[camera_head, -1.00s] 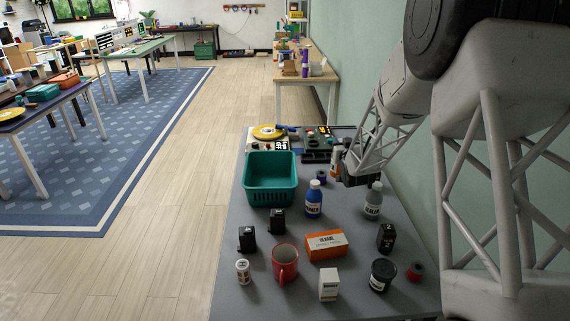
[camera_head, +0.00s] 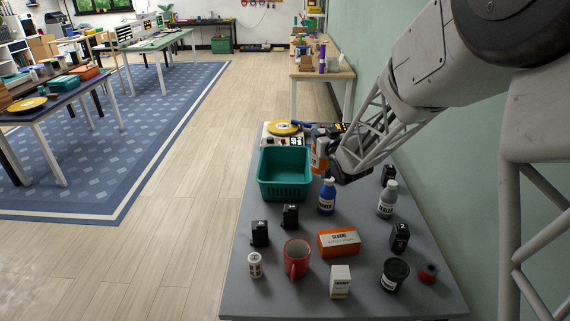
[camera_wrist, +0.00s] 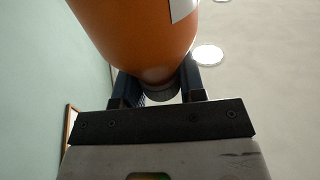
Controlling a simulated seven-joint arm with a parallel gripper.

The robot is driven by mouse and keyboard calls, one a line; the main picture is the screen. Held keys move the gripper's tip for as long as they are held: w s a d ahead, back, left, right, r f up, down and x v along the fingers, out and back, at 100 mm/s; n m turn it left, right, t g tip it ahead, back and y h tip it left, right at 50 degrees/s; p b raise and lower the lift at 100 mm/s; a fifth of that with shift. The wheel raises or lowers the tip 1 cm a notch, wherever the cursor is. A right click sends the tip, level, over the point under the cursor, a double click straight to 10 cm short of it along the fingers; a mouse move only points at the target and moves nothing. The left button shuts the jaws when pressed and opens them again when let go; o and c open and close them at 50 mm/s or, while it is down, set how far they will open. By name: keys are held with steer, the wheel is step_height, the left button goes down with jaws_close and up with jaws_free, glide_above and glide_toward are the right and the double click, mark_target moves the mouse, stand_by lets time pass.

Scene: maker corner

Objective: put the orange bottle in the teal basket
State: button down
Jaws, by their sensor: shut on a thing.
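The orange bottle (camera_head: 320,155) is held upright or nearly so by my gripper (camera_head: 331,160), just right of the teal basket. In the wrist view the orange bottle (camera_wrist: 140,30) fills the top of the picture, between the two dark fingers of my gripper (camera_wrist: 160,88). The teal basket (camera_head: 284,190) stands at the back left of the grey table, and the part of its inside that shows looks empty. My gripper's fingers are partly hidden by the bottle and the arm in the head view.
A blue bottle (camera_head: 327,198) stands close to the basket's right front corner. A grey bottle (camera_head: 387,200) is further right. A yellow disc (camera_head: 284,128) on a device is behind the basket.

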steer(key=s+a+n+g+y, duration=0.2)
steer(key=s+a+y, duration=0.1)
steer(key=s+a, duration=0.5)
steer(key=shift+a+f, duration=0.15)
steer(key=shift+f, duration=2.5)
steer(key=shift+w, duration=0.2)
steer(key=w+a, duration=0.1)
steer(key=w, duration=0.6)
steer(key=w+a+f, duration=0.1)
steer(key=w+a, duration=0.1)
steer(key=w, duration=0.6)
steer(key=shift+w+a+f, duration=0.15)
steer(key=shift+a+f, duration=0.1)
